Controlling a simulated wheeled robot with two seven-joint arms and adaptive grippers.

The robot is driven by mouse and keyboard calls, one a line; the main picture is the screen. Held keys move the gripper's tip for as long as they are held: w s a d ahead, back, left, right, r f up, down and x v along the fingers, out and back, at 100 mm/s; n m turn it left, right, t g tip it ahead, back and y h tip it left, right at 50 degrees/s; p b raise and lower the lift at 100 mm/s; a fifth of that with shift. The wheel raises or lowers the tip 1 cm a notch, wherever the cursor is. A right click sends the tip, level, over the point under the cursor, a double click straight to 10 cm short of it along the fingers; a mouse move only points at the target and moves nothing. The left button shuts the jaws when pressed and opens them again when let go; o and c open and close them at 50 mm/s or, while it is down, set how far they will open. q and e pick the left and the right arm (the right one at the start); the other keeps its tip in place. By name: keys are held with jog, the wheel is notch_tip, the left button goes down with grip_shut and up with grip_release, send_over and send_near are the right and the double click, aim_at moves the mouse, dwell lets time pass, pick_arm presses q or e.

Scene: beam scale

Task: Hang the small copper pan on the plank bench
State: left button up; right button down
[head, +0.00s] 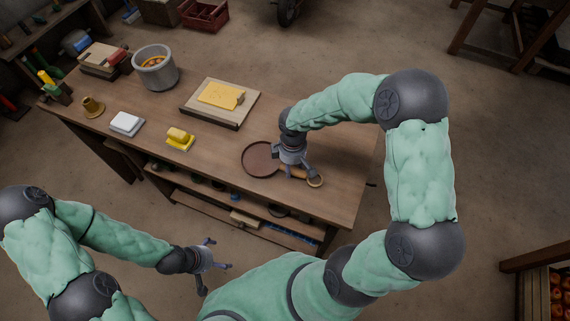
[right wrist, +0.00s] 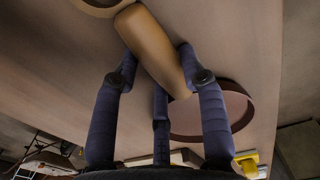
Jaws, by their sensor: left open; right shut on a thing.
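The small copper pan (head: 259,160) is on the plank bench (head: 225,140), near its right part. Its wooden handle points right and ends in a ring (head: 315,180). My right gripper (head: 294,172) is shut on the handle from above. In the right wrist view the handle (right wrist: 152,45) lies between the fingers (right wrist: 160,75), with the pan's reddish-brown rim (right wrist: 248,108) behind. I cannot tell whether the pan touches the bench top. My left gripper (head: 218,264) is open and empty, in front of the bench and apart from it.
On the bench stand a grey pot (head: 155,70), a board with a yellow slab (head: 221,95), a yellow block (head: 180,138), a white block (head: 126,124) and a brass piece (head: 93,107). A lower shelf (head: 230,218) holds small items. Bare bench top lies right of the board.

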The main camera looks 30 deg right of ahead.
jog(key=shift+w+r, duration=0.1)
jog(key=shift+r, duration=0.4)
notch_tip(320, 180, up, 2)
jog(key=shift+r+p, duration=0.15)
jog(key=shift+p, duration=0.55)
jog(key=s+a+r+p, duration=0.3)
jog(key=a+r, duration=0.6)
jog(key=a, duration=0.4)
jog(key=shift+a+r+p, duration=0.3)
jog(key=shift+a, duration=0.1)
